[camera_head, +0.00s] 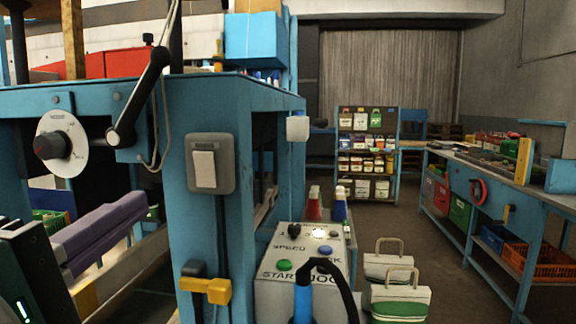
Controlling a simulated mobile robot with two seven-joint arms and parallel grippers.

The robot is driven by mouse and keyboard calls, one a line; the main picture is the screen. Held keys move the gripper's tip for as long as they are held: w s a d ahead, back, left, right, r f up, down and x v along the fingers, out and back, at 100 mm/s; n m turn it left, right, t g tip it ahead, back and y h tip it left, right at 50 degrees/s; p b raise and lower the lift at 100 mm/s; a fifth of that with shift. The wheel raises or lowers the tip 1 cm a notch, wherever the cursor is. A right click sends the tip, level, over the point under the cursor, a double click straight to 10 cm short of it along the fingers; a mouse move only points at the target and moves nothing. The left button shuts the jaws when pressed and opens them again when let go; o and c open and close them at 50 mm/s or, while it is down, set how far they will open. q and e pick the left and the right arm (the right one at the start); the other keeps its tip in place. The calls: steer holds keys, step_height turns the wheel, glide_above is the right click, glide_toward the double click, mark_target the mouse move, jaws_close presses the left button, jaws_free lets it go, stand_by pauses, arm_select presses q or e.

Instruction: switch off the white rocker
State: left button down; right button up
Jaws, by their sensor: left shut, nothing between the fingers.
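The white rocker (204,168) sits in a grey switch plate (224,171) on the front of a blue post, left of centre. It is fully visible and nothing touches it. I cannot tell which way the rocker is tipped. My left gripper (136,209) comes in from the lower left, with a black body and long purplish fingers. It is shut and empty, left of and lower than the rocker, clearly apart from it in the picture. My right gripper is not in view.
A black crank (142,92) and a round dial (61,143) are left of the switch. A yellow handle (206,290) is below it. A control box (297,258) with buttons stands lower right. Sacks (399,300) stand on the floor beside an aisle.

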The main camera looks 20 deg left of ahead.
mark_target(200, 160)
arm_select(q)
steer(key=b+x, duration=0.2)
steer(key=x, duration=1)
steer(key=shift+w, duration=0.3)
steer(key=shift+r, duration=0.1)
steer(key=shift+w+a+r+p, duration=0.15)
steer(key=shift+r+p, duration=0.2)
steer(key=shift+p, duration=0.35)
steer(key=shift+f+g, duration=0.25)
steer(key=shift+g, duration=0.05)
